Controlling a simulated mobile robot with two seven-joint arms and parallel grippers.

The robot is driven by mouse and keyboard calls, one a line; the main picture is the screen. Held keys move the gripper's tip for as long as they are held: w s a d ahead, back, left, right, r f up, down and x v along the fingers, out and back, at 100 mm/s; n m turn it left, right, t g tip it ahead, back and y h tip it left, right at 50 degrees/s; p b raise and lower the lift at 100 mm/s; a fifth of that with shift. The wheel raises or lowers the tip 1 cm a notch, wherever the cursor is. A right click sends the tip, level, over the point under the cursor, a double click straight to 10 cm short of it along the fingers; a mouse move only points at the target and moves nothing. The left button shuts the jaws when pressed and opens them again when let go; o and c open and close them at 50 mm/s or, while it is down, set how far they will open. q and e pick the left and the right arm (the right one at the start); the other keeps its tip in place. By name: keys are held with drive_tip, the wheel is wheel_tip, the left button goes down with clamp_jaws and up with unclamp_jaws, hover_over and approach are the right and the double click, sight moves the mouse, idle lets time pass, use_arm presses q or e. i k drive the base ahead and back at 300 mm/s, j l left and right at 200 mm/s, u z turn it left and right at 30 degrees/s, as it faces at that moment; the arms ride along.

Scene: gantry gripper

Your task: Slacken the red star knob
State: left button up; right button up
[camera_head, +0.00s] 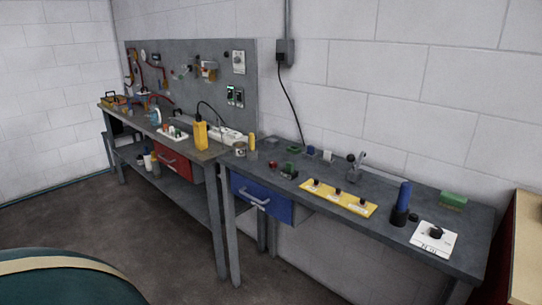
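A small red knob-like piece (273,165) sits on the right workbench (330,180), near its left end, above the blue drawer. It is too small here to tell whether it is star-shaped. Several other red bits show on the grey back panel (215,105) over the left bench, too small to identify. Neither my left gripper nor my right gripper is in view.
A yellow strip with several black knobs (338,196), a white dial plate (434,238), a blue cylinder (403,197) and a green block (453,199) stand on the right bench. A blue drawer (263,198) is below. The floor (170,240) before the benches is clear.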

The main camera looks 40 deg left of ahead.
sight(273, 164)
drive_tip(key=i+j, duration=0.1)
drive_tip(key=j, duration=0.45)
drive_tip(key=i+j, duration=0.15)
drive_tip(key=j, duration=0.35)
drive_tip(key=i+j, duration=0.1)
drive_tip(key=j, duration=0.45)
drive_tip(key=i+j, duration=0.1)
drive_tip(key=j, duration=0.45)
drive_tip(key=i+z, duration=0.05)
